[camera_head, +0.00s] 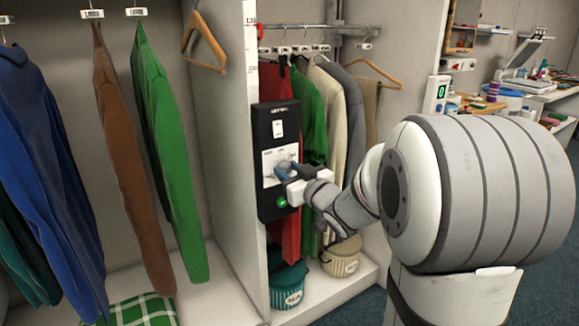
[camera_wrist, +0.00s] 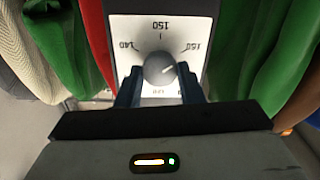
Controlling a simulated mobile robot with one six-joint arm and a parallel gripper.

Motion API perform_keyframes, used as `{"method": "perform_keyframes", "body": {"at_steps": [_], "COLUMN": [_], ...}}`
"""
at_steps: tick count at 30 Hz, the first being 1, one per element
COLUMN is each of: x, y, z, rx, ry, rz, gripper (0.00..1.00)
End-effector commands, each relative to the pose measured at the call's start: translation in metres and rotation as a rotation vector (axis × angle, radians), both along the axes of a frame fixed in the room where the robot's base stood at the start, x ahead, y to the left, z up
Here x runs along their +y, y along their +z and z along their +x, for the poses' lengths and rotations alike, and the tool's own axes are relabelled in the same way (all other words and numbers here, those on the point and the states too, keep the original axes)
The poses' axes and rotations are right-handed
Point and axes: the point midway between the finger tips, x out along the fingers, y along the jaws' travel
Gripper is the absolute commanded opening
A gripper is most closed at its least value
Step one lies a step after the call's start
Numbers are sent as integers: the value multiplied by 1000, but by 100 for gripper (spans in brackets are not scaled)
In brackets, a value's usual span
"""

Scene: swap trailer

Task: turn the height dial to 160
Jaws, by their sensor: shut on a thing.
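The height dial (camera_head: 284,162) is a round grey knob on a white scale plate, set in a black control panel (camera_head: 271,215) on the wardrobe divider. In the wrist view the dial (camera_wrist: 159,66) shows between my fingers, with 140 to its left, 150 above and what looks like 160 to its upper right. A light mark on the knob points right and slightly up, toward that right-hand label; its exact reading is hard to tell. My gripper (camera_head: 287,174) is shut on the dial, its blue fingers (camera_wrist: 160,84) on either side. The lower scale is partly hidden.
A green button (camera_head: 282,203) sits low on the panel, below my gripper. Clothes hang on both sides, including a red garment (camera_head: 291,232) behind the panel. A basket (camera_head: 288,284) and a pale tub (camera_head: 342,258) stand below. A cluttered bench (camera_head: 520,86) is at right.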

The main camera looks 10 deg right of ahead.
Motion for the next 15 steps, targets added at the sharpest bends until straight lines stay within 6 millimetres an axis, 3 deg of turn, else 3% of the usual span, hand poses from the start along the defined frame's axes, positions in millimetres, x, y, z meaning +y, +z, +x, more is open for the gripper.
{"method": "perform_keyframes", "body": {"at_steps": [15], "x": [0], "y": [-2], "z": [0], "rx": [44], "ry": [0], "rz": [121], "gripper": [11]}}
